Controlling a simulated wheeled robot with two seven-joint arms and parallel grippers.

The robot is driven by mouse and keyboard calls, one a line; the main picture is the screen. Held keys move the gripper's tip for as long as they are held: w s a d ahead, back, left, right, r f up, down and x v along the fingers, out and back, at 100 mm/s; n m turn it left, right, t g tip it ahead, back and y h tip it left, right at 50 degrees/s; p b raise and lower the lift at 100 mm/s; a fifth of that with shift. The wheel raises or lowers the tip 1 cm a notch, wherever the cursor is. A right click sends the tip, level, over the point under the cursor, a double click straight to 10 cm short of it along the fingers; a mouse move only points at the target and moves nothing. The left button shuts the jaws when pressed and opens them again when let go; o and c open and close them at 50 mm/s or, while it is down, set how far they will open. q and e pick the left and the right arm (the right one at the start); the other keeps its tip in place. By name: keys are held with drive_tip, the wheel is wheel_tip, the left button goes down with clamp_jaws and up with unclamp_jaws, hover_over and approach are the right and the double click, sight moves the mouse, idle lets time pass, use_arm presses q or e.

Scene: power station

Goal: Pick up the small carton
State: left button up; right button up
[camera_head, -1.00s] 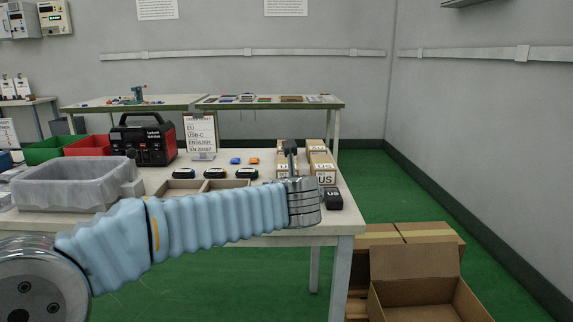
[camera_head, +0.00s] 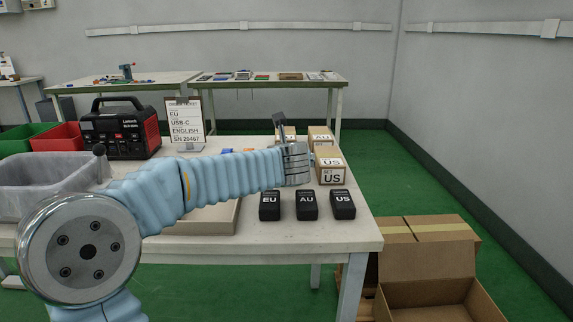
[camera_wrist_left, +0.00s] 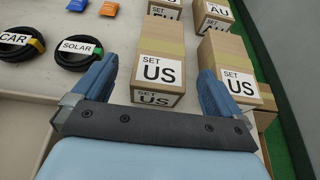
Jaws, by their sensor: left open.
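Small tan cartons with white labels stand on the table. In the wrist view, a carton marked SET US (camera_wrist_left: 163,40) stands between the two blue fingers of my left gripper (camera_wrist_left: 157,70), which is open; I cannot tell whether they touch it. A second SET US carton (camera_wrist_left: 232,55) stands to the right, partly behind the right finger. In the head view, a US carton (camera_head: 330,166) shows to the right of my left wrist, which hides much of the other US carton. My right gripper is out of view.
Black EU (camera_head: 269,206), AU (camera_head: 307,205) and US (camera_head: 342,204) blocks lie near the front edge. Coiled cables marked CAR (camera_wrist_left: 20,44) and SOLAR (camera_wrist_left: 77,52) lie left of the cartons. A clipboard (camera_head: 186,122) and a black-red power unit (camera_head: 120,128) stand behind. An open box (camera_head: 425,262) is on the floor.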

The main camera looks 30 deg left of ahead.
use_arm(q)
drive_tip(key=x, duration=0.6)
drive_tip(key=shift+w+r+p, duration=0.1)
drive_tip(key=shift+p, duration=0.25)
drive_tip(key=shift+c, duration=0.3)
drive_tip(key=c, duration=1.2)
